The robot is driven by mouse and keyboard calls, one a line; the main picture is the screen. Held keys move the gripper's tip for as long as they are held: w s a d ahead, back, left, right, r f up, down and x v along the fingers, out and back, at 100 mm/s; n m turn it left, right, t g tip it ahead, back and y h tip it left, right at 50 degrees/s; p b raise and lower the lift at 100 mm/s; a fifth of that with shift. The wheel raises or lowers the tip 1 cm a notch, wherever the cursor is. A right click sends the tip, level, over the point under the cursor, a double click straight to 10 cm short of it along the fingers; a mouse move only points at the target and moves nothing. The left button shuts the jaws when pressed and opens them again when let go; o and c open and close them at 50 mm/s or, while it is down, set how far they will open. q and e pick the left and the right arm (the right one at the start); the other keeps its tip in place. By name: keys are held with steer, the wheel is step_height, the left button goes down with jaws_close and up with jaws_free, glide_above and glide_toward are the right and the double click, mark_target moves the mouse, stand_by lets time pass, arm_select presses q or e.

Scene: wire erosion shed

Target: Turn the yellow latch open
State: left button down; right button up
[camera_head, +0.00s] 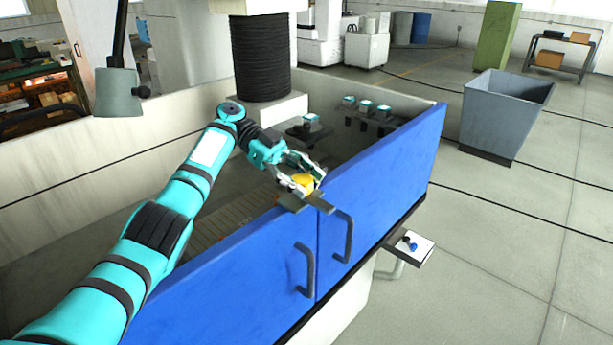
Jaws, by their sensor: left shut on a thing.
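The yellow latch (303,181) sits at the top edge of the blue doors, over the seam where the left door (225,285) and the right door (390,170) meet. A dark flat bar (319,203) reaches from the latch area across the right door's top edge. My left gripper (304,184) comes in from the left above the tank and is shut on the yellow latch; its fingers hide part of it. The doors line up with each other at the seam, each with a dark handle, left (306,270) and right (346,236). My right gripper is not in view.
Inside the tank, a black bellows column (262,58) stands at the back, with small teal-topped fixtures (366,106) to its right. A small white shelf (410,247) juts out below the right door. A grey bin (502,110) stands on the open floor at right.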

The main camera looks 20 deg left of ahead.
mark_target(303, 178)
arm_select(q)
steer(key=c, duration=0.7)
jaws_free()
steer(key=shift+a, duration=0.1)
step_height(303, 178, up, 10)
steer(key=shift+f, duration=0.1)
